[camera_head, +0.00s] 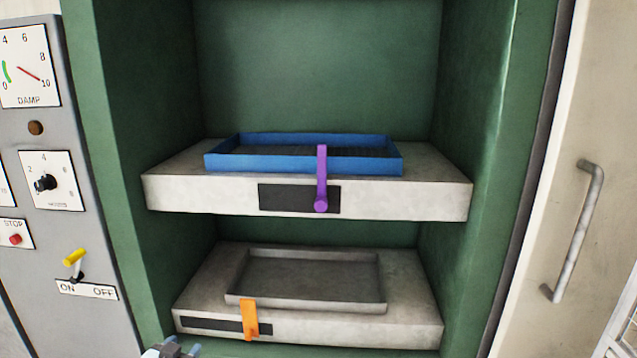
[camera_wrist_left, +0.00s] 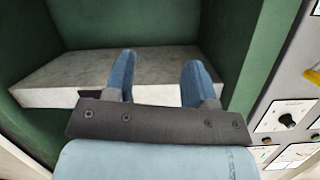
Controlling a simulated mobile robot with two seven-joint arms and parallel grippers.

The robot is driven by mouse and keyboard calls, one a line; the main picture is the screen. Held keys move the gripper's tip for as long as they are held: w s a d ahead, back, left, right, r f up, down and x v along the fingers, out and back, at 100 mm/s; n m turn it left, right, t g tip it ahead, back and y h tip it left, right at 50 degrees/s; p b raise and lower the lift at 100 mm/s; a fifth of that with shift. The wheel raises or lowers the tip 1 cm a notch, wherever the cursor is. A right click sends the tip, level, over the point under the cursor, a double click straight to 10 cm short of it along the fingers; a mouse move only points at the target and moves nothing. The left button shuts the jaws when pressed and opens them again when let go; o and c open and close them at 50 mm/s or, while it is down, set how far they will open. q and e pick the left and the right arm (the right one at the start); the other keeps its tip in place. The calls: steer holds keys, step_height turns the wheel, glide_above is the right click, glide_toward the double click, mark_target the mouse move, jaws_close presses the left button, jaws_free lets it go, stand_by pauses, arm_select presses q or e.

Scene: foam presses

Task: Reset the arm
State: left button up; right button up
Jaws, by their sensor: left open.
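My left gripper (camera_head: 174,349) just enters at the bottom edge of the head view, left of centre, in front of the lower press. In the left wrist view, the left gripper (camera_wrist_left: 158,75) has its two blue fingers apart with nothing between them. Beyond the fingers is a pale press slab (camera_wrist_left: 60,78) inside the green housing. Most of my left arm is out of the head view. My right gripper shows in neither view.
The upper slab (camera_head: 410,192) holds a blue tray (camera_head: 300,163) and has a purple lever (camera_head: 321,178). The lower slab (camera_head: 410,318) holds a grey tray (camera_head: 310,300) and has an orange lever (camera_head: 249,318). A control panel (camera_head: 40,230) with a yellow switch (camera_head: 74,257) stands left; a door handle (camera_head: 578,232) is right.

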arm_select(q)
steer(key=s+d+f+g+h+b, duration=0.1)
steer(key=s+d+f+b, duration=0.3)
steer(key=s, duration=0.6)
steer(key=s+d+f+h, duration=0.1)
steer(key=s+d, duration=0.4)
steer(key=s, duration=0.5)
steer(key=s+d+f+g+h+b, duration=0.1)
steer(key=s+d+f, duration=0.3)
steer(key=s, duration=0.6)
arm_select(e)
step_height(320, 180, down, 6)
arm_select(q)
step_height(320, 180, up, 19)
steer(key=s+a+g+y+p, duration=0.1)
steer(key=s+a+p, duration=0.1)
steer(key=p, duration=2.8)
steer(key=shift+s+f+n+g, duration=0.15)
steer(key=shift+s+n+g, duration=0.15)
steer(key=shift+s, duration=0.1)
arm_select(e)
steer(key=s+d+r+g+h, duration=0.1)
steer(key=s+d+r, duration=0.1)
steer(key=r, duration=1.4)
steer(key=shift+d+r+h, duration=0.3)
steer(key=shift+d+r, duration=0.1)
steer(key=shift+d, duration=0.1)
